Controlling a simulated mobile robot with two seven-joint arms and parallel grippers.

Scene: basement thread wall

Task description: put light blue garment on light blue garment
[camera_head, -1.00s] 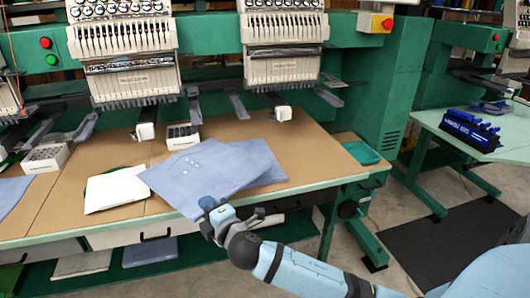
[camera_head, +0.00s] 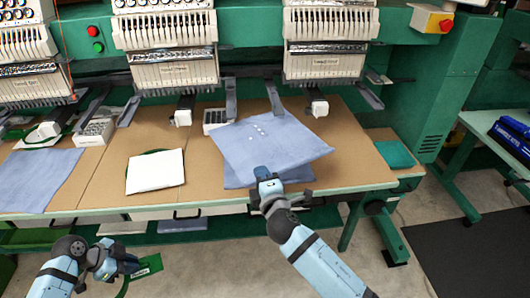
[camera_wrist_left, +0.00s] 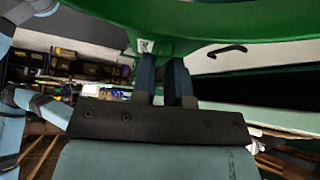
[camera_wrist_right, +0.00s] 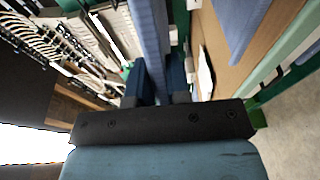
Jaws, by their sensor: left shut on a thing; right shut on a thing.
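A light blue garment (camera_head: 275,137) with small white spots is held at its front edge by my right gripper (camera_head: 264,178), which is shut on it. It lies over or just above another light blue garment (camera_head: 237,178), whose front edge shows beneath; I cannot tell whether they touch. In the right wrist view the held garment (camera_wrist_right: 150,35) runs away between the fingers. My left gripper (camera_head: 136,266) is below the table's front edge, shut on a green hoop-like thing (camera_head: 148,267). It fills the top of the left wrist view (camera_wrist_left: 220,22).
Another light blue garment (camera_head: 38,180) lies at the left of the table. A white garment (camera_head: 155,171) on a green hoop lies in the middle. A black-and-white box (camera_head: 215,120) and embroidery heads (camera_head: 163,55) stand behind. A green folded cloth (camera_head: 394,154) lies at right.

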